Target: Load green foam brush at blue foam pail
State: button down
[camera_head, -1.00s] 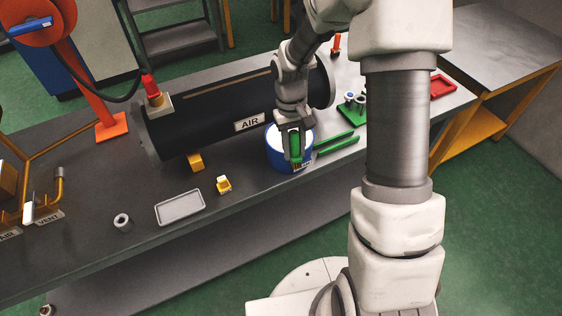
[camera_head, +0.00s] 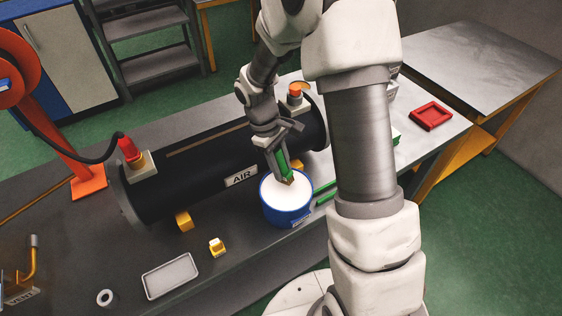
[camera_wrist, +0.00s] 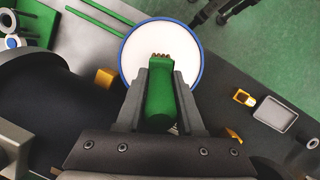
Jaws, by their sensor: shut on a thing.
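The blue pail (camera_head: 287,211) stands upright on the bench in front of the black cylinder, filled with white foam up to near its rim. In the wrist view the pail's blue rim (camera_wrist: 201,55) circles the white surface. My gripper (camera_head: 283,172) is shut on the green brush (camera_head: 282,161) and holds it tilted over the pail. The brush also shows in the wrist view (camera_wrist: 159,95), between both fingers, with its brown bristle end over the white foam. I cannot tell whether the bristles touch the foam.
The black cylinder marked AIR (camera_head: 200,160) lies behind the pail. A grey tray (camera_head: 170,276), a small yellow block (camera_head: 217,247) and a grey ring (camera_head: 105,298) lie to the left. A red tray (camera_head: 431,116) is at the right. Green rods (camera_wrist: 98,20) lie beside the pail.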

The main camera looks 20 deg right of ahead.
aim_at(282, 182)
jog(key=r+n, duration=0.1)
jog(key=n, duration=0.1)
jog(key=s+r+n+t+h+p, duration=0.1)
jog(key=n, duration=0.2)
jog(key=shift+s, duration=0.15)
jog(key=n, duration=0.1)
jog(key=r+n+t, duration=0.1)
jog(key=n, duration=0.1)
jog(key=n+p, duration=0.1)
jog(key=n, duration=0.1)
jog(key=shift+s+a+r+t+h, duration=0.15)
jog(key=shift+r+t+h, duration=0.15)
jog(key=shift+t, duration=0.1)
jog(key=shift+a+n+t, duration=0.1)
jog(key=shift+n+t, duration=0.2)
jog(key=shift+n, duration=0.5)
jog(key=shift+f+b, duration=2.5)
jog(key=shift+f, duration=0.45)
jog(key=shift+f+b, duration=0.45)
jog(key=shift+f, duration=0.1)
notch_tip(282, 182, up, 7)
jog(key=p, duration=0.6)
jog(key=shift+r, duration=0.1)
